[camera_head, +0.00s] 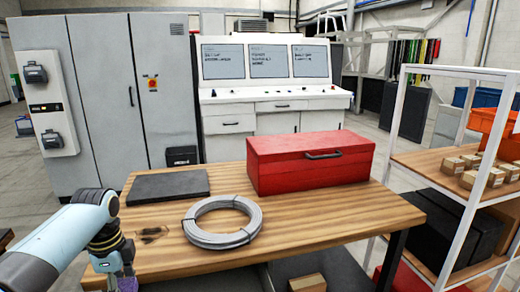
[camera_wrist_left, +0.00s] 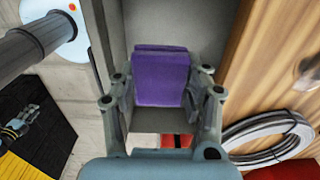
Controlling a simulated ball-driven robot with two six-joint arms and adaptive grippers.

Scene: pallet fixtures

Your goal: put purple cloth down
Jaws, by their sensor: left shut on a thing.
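The purple cloth (camera_wrist_left: 162,78) is a folded block held between the two fingers of my left gripper (camera_wrist_left: 163,92) in the left wrist view. The fingers are shut on its sides. In the head view, my left gripper (camera_head: 116,272) is at the bottom left, by the left end of the wooden table (camera_head: 300,222). Only a small bit of the purple cloth (camera_head: 127,284) shows there, low by the frame's edge. Whether the cloth touches anything below is unclear. My right gripper is in neither view.
On the table lie a dark flat pad (camera_head: 167,185), a grey cable coil (camera_head: 222,221) and a red toolbox (camera_head: 310,160). The table's front right part is clear. A white-framed shelf (camera_head: 405,110) with small boxes stands at right.

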